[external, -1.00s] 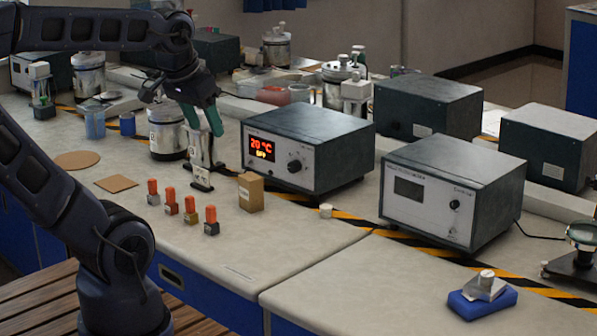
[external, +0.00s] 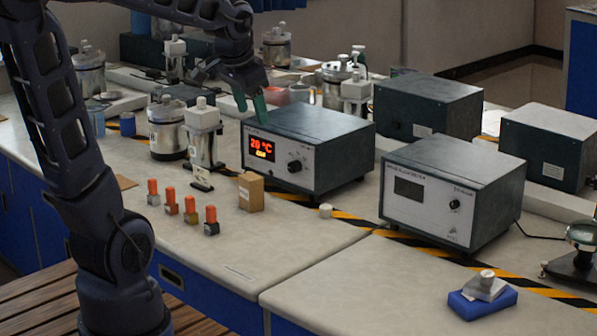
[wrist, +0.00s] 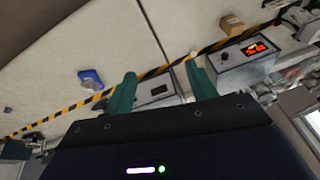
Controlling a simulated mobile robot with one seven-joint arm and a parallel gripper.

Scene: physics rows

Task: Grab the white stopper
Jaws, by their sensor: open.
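A small white stopper (external: 325,211) stands alone on the bench, beside the black-and-yellow striped tape and in front of the gap between two instrument boxes. In the wrist view a small pale thing that looks like this stopper (wrist: 193,53) shows beyond the right finger. My gripper (external: 251,106) has green fingers pointing down. It is raised around the top left of the box with the red display, well away from the stopper. In the wrist view my gripper (wrist: 161,72) has its fingers wide apart with nothing between them.
The red-display box (external: 310,150) and a second instrument box (external: 450,190) flank the stopper from behind. A tan block (external: 250,192) and several orange-capped vials (external: 191,209) stand to its left. A blue block (external: 482,303) lies at the right. The bench in front is clear.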

